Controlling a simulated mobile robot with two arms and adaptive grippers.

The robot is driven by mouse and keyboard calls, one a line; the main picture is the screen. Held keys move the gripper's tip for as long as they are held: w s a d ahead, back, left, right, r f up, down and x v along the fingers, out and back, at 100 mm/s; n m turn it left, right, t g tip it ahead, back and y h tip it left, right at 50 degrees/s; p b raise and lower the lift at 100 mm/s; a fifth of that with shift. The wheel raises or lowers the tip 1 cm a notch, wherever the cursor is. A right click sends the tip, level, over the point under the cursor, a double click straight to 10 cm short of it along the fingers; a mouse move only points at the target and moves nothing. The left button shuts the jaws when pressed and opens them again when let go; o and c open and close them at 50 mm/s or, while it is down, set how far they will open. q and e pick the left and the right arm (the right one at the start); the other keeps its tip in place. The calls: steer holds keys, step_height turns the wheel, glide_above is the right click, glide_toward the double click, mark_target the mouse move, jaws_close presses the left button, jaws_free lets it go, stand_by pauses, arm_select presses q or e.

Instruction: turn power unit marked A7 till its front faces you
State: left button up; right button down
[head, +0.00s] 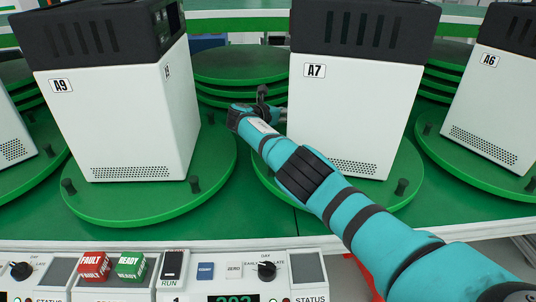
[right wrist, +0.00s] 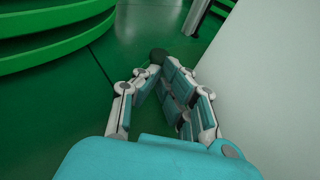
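Power unit A7 (head: 345,105) is a white box with a dark slotted top. It stands upright on a round green turntable (head: 410,160). The side towards me shows the A7 label and a vent grille low down; no display shows on it. My right arm crosses in front of the unit. My right gripper (head: 268,100) is at the turntable's left edge, beside the unit. In the right wrist view its fingers (right wrist: 157,66) come together around a dark peg (right wrist: 158,55). The unit's pale wall (right wrist: 265,75) is close on the right. My left gripper is not in view.
Unit A9 (head: 120,120) stands on the left turntable (head: 220,150), unit A6 (head: 490,100) on the right one. Dark pegs (head: 194,184) stick up from the turntable rims. Stacked green discs (head: 240,65) are behind. A control panel (head: 215,270) runs along the front.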

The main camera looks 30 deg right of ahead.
steer(key=shift+a, duration=0.1)
stand_by(0.5)
steer(key=v, duration=1.2)
steer(key=shift+r, duration=0.1)
